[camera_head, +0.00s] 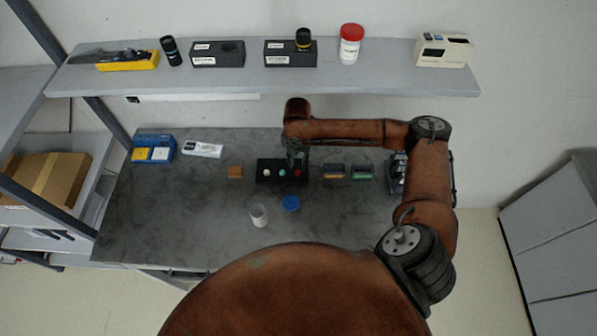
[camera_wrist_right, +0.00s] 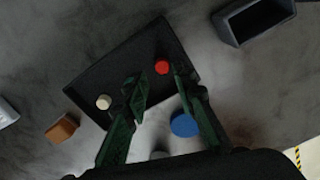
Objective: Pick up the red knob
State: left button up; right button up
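The red knob (camera_head: 297,173) sits at the right end of a black panel (camera_head: 262,180) on the grey table. A white knob (camera_head: 267,173) and a teal knob (camera_head: 282,173) stand left of it. In the right wrist view the red knob (camera_wrist_right: 162,67) shows clear on the panel (camera_wrist_right: 90,78), just ahead of the fingertips. My right gripper (camera_head: 296,156) is over the panel's right half. In the wrist view its green fingers (camera_wrist_right: 158,86) are apart with nothing between them. The teal knob is hidden there, seemingly by the left finger. My left gripper is not in view.
An orange block (camera_head: 235,172) lies left of the panel; small dark bins (camera_head: 334,171) stand right of it. A blue lid (camera_head: 290,203) and a clear cup (camera_head: 258,215) are in front. A shelf (camera_head: 210,82) with boxes overhangs the back.

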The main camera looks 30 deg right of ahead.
aim_at(298, 171)
notch_tip(298, 171, down, 4)
jog(key=shift+s+d+f, duration=0.1)
jog(key=shift+f, duration=0.15)
jog(key=shift+c, duration=0.5)
jog(key=c, duration=0.4)
jog(key=shift+r, duration=0.1)
